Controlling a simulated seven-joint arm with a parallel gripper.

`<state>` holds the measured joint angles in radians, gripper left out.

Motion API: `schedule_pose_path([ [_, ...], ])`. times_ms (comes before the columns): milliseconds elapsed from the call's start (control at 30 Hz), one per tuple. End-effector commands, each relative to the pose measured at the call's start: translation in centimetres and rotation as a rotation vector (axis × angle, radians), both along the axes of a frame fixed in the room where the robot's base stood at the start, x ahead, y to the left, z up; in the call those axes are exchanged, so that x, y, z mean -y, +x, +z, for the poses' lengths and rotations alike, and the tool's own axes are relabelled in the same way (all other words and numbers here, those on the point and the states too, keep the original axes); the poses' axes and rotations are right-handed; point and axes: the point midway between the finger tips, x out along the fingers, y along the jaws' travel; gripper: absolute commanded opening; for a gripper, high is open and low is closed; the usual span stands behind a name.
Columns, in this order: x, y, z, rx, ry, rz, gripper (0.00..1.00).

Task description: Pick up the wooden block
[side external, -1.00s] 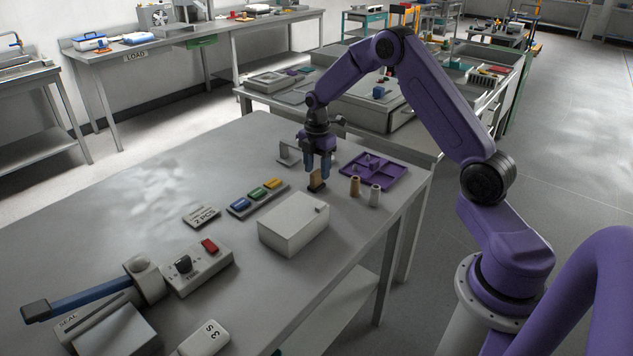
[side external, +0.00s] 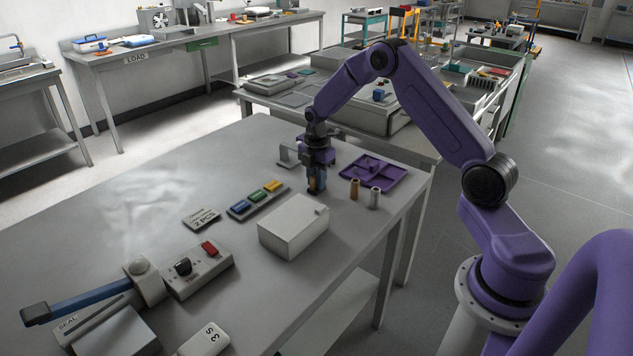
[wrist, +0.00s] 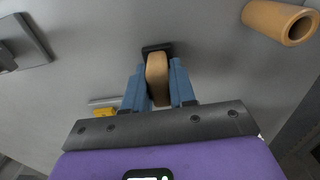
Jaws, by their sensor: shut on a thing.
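The wooden block (wrist: 157,80) is a tan upright piece with a dark base, seen between the blue fingers in the wrist view. My gripper (wrist: 158,88) is shut on it. In the side view my gripper (side external: 316,188) is low at the table, to the left of the two small cylinders, and its fingers hide most of the block. The block's dark base (wrist: 155,48) shows just beyond the fingertips. I cannot tell whether the block touches the table.
A tan cylinder (side external: 355,188) and a grey one (side external: 375,197) stand close on the right. A purple tray (side external: 375,170) lies behind them. A white box (side external: 293,227) is in front. A strip of coloured pieces (side external: 257,197) and a grey bracket (side external: 288,156) are to the left.

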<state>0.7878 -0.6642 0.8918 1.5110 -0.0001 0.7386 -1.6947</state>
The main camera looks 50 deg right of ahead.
Motion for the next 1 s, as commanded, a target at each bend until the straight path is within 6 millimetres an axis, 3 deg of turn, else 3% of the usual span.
schedule_pose_path([
  [167,0.0,0.1,0.8,0.002,0.0,0.0,0.0],
  [367,0.0,0.1,3.4,0.004,0.0,0.001,0.0],
  [733,-1.4,-5.1,9.4,0.003,0.0,0.001,0.0],
  [1000,-2.8,-10.1,11.5,0.001,0.0,0.001,0.0],
])
